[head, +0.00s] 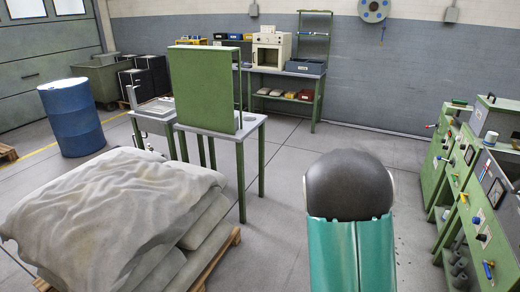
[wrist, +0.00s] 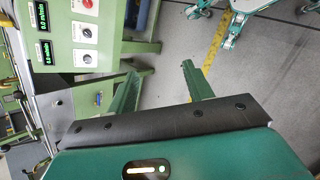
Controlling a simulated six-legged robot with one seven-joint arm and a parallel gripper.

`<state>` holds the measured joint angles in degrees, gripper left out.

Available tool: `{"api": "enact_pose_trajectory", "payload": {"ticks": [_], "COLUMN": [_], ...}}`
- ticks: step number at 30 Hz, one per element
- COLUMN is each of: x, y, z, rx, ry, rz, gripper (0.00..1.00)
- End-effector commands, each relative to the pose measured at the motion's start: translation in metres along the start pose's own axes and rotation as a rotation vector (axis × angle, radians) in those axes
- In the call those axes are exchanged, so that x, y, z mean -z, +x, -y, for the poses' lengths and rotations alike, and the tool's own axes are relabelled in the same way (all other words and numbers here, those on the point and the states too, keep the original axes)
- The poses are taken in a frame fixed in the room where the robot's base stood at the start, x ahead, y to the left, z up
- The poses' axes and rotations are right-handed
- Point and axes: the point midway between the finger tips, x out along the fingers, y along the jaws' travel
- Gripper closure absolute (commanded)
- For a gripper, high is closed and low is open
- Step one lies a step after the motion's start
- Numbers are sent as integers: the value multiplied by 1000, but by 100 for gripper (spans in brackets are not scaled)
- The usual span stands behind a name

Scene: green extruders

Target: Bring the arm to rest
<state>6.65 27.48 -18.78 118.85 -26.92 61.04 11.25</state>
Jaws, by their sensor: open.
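My gripper (wrist: 160,70) shows in the wrist view with its two green fingers spread apart. Nothing is between the fingers; grey floor and part of a green frame show behind them. In the head view my arm (head: 350,215) rises at the lower right of centre, a teal link topped by a dark rounded joint. The gripper itself is not seen in the head view.
A green extruder with control panels (head: 464,175) stands at right; a panel with lit displays (wrist: 75,35) shows in the wrist view. Covered sacks (head: 105,215) on a pallet lie at left, beside a green table (head: 257,124). Open floor (head: 290,180) lies between.

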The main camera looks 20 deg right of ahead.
Motion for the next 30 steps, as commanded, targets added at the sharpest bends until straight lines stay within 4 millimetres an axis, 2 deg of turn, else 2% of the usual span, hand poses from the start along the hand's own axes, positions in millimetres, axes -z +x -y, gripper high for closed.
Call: {"api": "enact_pose_trajectory", "payload": {"ticks": [1, 6, 15, 21, 30], "x": [-6, -30, -86, -132, -203], "y": [-18, -69, -146, -187, -227], "z": [5, 22, 50, 67, 88], "rx": [34, 140, 299, 385, 485], "ry": [-1, -15, -61, -100, -161], "rz": [-49, -194, -456, -635, -894], "gripper": [49, 49, 49, 49, 49]}}
